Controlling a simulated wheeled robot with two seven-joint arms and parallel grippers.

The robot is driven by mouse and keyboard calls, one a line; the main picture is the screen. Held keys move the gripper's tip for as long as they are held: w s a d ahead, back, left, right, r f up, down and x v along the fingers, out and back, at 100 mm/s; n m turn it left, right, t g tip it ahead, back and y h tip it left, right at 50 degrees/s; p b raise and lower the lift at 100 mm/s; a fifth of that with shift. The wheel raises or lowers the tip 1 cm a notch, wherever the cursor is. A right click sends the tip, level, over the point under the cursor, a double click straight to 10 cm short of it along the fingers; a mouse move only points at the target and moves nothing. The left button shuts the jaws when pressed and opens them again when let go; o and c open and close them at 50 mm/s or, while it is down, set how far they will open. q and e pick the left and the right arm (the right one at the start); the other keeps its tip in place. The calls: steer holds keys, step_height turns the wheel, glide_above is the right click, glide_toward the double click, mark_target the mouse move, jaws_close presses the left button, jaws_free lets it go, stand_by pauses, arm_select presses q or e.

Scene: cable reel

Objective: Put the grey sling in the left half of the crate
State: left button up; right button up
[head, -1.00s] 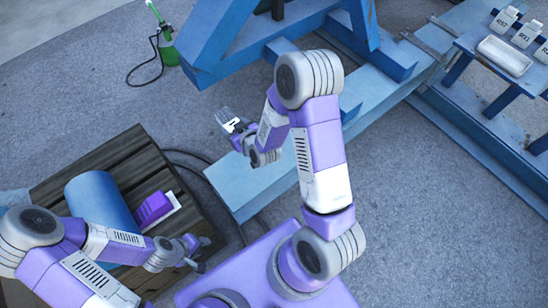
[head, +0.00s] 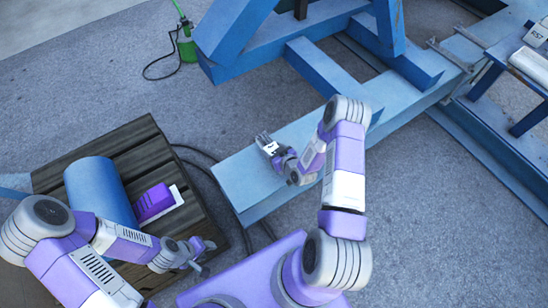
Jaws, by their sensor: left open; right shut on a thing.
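My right gripper (head: 265,142) is above the near end of the blue beam in the head view. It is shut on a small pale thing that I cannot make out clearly. My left gripper (head: 207,254) is open and empty, near the right edge of a dark slatted wooden platform (head: 219,226). I cannot make out a grey sling anywhere. No open crate with a left and right half shows clearly.
A blue cylinder (head: 100,190) and a purple box (head: 153,202) are on the wooden platform. The blue beam (head: 243,193) runs to a large blue frame (head: 235,35). A green canister (head: 187,45) stands behind. A blue stand (head: 527,122) is at right.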

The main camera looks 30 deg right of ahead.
steer(key=shift+f+b, duration=0.8)
steer(key=shift+f, duration=1.15)
steer(key=shift+r, duration=0.1)
steer(key=o, duration=1.6)
steer(key=shift+f, duration=0.2)
steer(key=shift+c, duration=0.2)
